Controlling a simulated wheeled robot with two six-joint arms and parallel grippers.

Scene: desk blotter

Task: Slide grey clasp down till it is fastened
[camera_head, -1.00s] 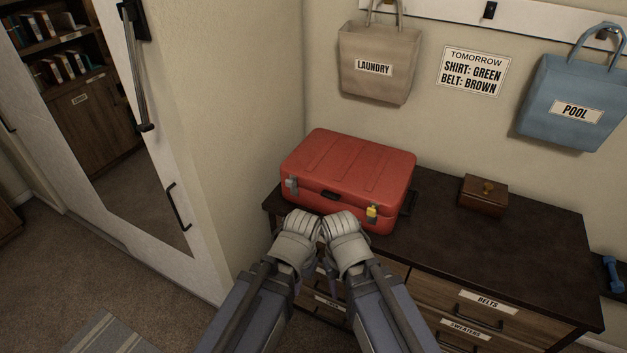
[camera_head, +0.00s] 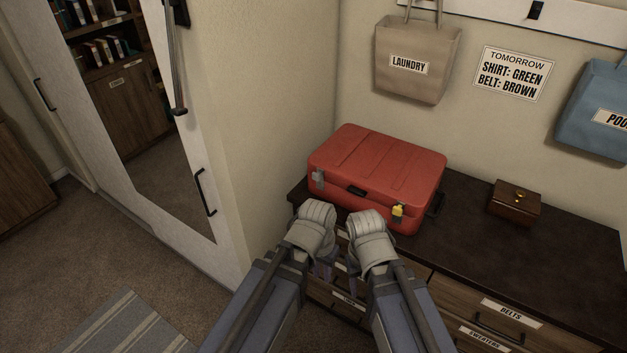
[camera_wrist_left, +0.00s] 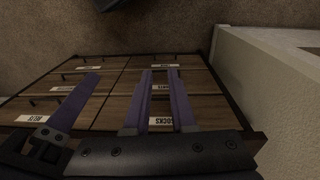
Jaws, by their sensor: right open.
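The grey clasp (camera_head: 318,179) is on the left end of the front face of the red suitcase (camera_head: 385,160). It is small, and I cannot tell whether it is fastened. A yellow clasp (camera_head: 397,211) is at the right end of the same face. My left gripper (camera_head: 323,277) points down in front of the dresser, below and apart from the grey clasp. Its two purple fingers show a narrow empty gap in the left wrist view (camera_wrist_left: 160,75). My right gripper (camera_head: 352,284) is beside it, open and pointing down.
The suitcase lies shut on the dark dresser top (camera_head: 470,215), with a black handle (camera_head: 356,190) between the clasps. A wooden box (camera_head: 514,202) stands to the right. A wall (camera_head: 270,130) rises close to the left. Labelled drawers (camera_head: 495,315) are below.

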